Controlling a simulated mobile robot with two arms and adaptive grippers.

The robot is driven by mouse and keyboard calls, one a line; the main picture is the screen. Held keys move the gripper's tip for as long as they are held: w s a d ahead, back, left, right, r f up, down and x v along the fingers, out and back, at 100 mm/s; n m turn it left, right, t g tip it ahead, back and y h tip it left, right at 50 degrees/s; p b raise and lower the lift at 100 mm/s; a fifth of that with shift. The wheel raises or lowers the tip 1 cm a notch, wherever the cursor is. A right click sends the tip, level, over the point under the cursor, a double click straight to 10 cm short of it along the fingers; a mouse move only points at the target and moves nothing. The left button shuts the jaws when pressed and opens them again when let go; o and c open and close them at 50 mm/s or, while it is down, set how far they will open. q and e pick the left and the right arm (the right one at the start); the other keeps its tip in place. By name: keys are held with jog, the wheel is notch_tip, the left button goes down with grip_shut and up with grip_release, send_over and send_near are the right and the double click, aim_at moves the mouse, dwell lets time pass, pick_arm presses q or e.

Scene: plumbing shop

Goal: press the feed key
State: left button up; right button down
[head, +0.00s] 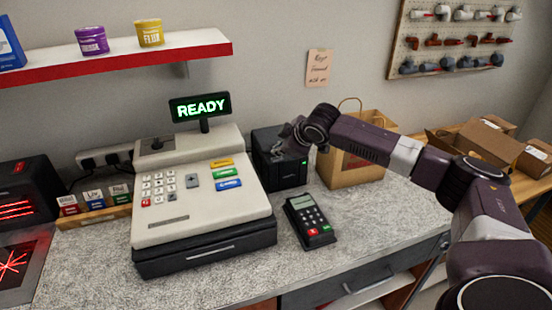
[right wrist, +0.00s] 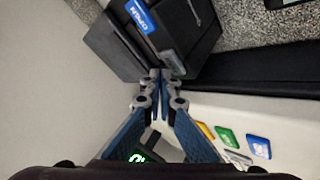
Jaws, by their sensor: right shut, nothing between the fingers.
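I cannot make out a key lettered as feed. The black box-shaped printer (head: 282,172) stands right of the cash register; its dark casing with a blue OPEN label (right wrist: 143,16) fills the top of the right wrist view. A small pale patch (right wrist: 168,55) shows on the casing close to my fingertips. My right gripper (head: 284,150) is at the top of the printer, shut and empty; its closed fingertips (right wrist: 164,75) overlap the casing's edge in the wrist view. I cannot tell whether they touch it. My left gripper is not in view.
The cash register (head: 190,220) has number keys and yellow, green and blue keys; its display (head: 200,107) reads READY. A card terminal (head: 310,221) lies in front of the printer. A paper bag (head: 352,167) stands behind right. The counter's front right is clear.

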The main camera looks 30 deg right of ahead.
aim_at(278, 160)
jog(key=shift+f, duration=0.1)
dwell(0.6)
jog(key=shift+f, duration=0.45)
jog(key=shift+p, duration=0.3)
jog(key=shift+r+p, duration=0.6)
jog(key=shift+p, duration=0.25)
notch_tip(278, 160, up, 6)
jog(key=p, duration=0.7)
